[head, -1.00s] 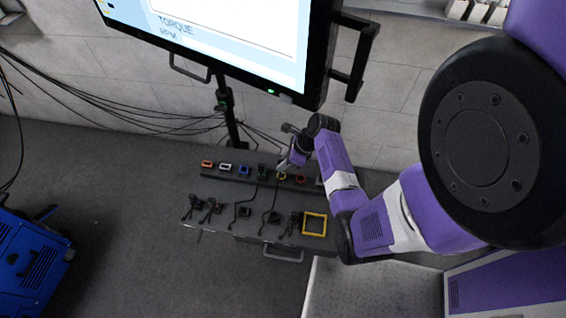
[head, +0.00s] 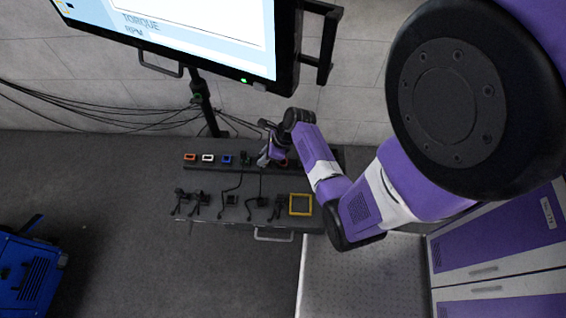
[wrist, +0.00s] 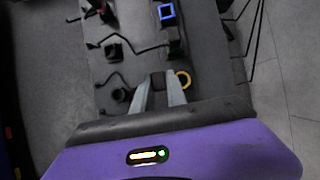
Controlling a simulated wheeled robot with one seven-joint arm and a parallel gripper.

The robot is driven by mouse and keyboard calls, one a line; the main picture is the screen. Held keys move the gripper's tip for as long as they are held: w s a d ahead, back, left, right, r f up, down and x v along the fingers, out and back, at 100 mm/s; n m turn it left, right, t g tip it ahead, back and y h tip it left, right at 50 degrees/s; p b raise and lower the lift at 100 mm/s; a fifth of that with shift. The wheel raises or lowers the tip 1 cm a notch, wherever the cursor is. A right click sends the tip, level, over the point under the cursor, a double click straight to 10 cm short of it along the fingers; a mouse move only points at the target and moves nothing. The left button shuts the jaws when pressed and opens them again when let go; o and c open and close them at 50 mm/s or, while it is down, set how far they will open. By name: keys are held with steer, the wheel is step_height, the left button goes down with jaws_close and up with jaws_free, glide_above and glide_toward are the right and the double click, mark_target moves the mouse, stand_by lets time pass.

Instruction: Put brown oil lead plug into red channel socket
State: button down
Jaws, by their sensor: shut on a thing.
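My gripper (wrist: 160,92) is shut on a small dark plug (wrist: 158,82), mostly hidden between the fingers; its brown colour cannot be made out. In the head view my gripper (head: 264,160) is over the back row of sockets on the dark bench (head: 215,172). A dark red socket (head: 283,162) shows just right of the gripper, partly covered by my arm. An orange-red socket (head: 190,157) is at the row's left end. In the wrist view a yellow ring (wrist: 184,78) lies just right of the fingertips. I cannot tell whether the plug touches anything.
White (head: 208,158) and blue (head: 227,159) sockets are in the row, with a black plug (head: 246,158) beside them. Several corded black plugs (head: 230,199) lie along the bench front, left of a yellow square frame (head: 300,204). A large screen (head: 190,35) stands behind.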

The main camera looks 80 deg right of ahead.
steer(key=shift+s+a+p, duration=0.15)
steer(key=shift+a+p, duration=1.15)
steer(key=shift+a, duration=0.85)
steer(key=s+p, duration=0.2)
steer(key=s, duration=0.5)
steer(key=shift+s+d, duration=0.25)
steer(key=shift+d, duration=0.05)
steer(key=d+b, duration=0.2)
steer(key=d, duration=0.6)
steer(key=shift+w, duration=0.35)
stand_by(0.4)
steer(key=shift+f+b, duration=0.3)
steer(key=shift+f, duration=0.15)
steer(key=shift+f, duration=0.1)
stand_by(0.7)
